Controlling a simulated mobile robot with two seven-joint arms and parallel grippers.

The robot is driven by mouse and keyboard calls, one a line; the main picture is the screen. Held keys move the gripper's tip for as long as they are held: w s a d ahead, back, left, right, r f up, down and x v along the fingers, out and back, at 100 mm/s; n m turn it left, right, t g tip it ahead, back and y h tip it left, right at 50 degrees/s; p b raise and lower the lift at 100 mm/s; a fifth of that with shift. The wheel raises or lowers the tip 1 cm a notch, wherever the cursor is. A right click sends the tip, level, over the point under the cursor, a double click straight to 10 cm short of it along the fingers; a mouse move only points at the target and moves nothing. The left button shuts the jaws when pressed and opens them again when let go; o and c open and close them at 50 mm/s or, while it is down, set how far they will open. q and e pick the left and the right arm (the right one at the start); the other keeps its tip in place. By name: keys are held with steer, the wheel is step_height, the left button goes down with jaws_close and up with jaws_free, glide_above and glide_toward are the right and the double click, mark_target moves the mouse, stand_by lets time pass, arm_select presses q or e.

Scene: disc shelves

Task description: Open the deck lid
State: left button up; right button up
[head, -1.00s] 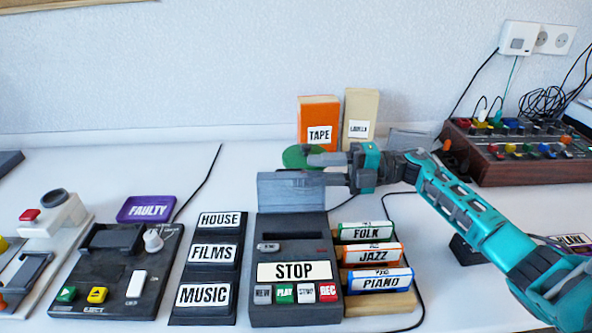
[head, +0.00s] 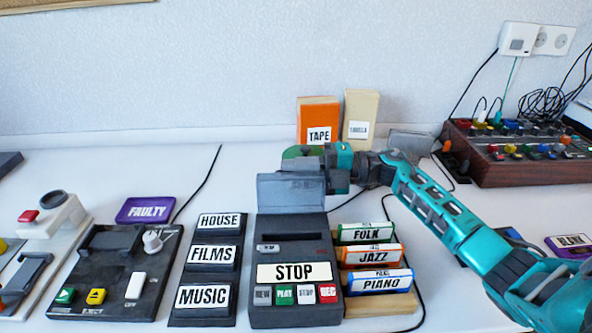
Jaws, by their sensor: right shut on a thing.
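The tape deck (head: 318,247) stands in the middle of the table, with a STOP label and a row of buttons at its front. Its grey deck lid (head: 290,194) stands raised at the back of the deck, roughly upright, with the dark bay in front of it uncovered. My right gripper (head: 318,168) reaches in from the right and is shut at the lid's upper right edge. Its fingertips partly overlap the lid, so the exact contact is hard to see. My left gripper is not in view.
Cartridges labelled FOLK, JAZZ and PIANO (head: 380,281) sit in a wooden rack right of the deck. HOUSE, FILMS and MUSIC cases (head: 211,253) stand left. An orange TAPE box (head: 318,115) and a green round thing (head: 298,152) are behind. A mixer (head: 515,165) is back right.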

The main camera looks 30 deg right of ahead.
steer(key=shift+f, duration=0.25)
jaws_close()
steer(key=shift+s, duration=0.1)
steer(key=shift+s+a+r+n, duration=0.25)
steer(key=shift+s+r+n, duration=0.25)
steer(key=shift+n, duration=0.6)
